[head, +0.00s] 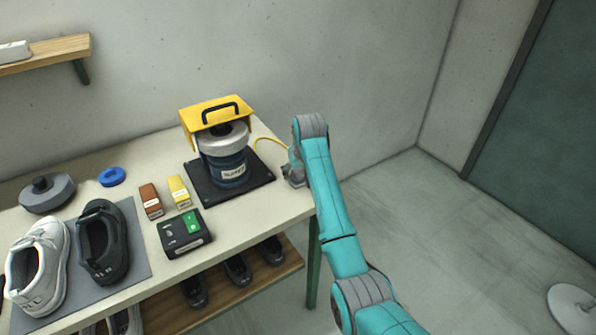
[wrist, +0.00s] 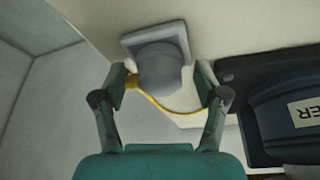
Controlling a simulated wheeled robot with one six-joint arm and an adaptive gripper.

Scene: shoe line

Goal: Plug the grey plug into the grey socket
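In the wrist view a rounded grey body, apparently the grey plug (wrist: 160,70), stands on a square light grey base (wrist: 128,42) near the table edge. I cannot tell whether this base is the grey socket or whether the plug is seated in it. A yellow cable (wrist: 152,101) meets the plug's left side near my left finger. My gripper (wrist: 162,78) is open, with one finger on each side of the plug and a gap visible on the right. In the head view my arm mostly hides this spot.
The buffer machine (head: 222,165) with its yellow hood (head: 216,115) stands on a black mat (head: 262,178) left of my arm. A black box with a green switch (head: 184,233), two small boxes and shoes lie farther left. Open floor lies right of the table (head: 292,207).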

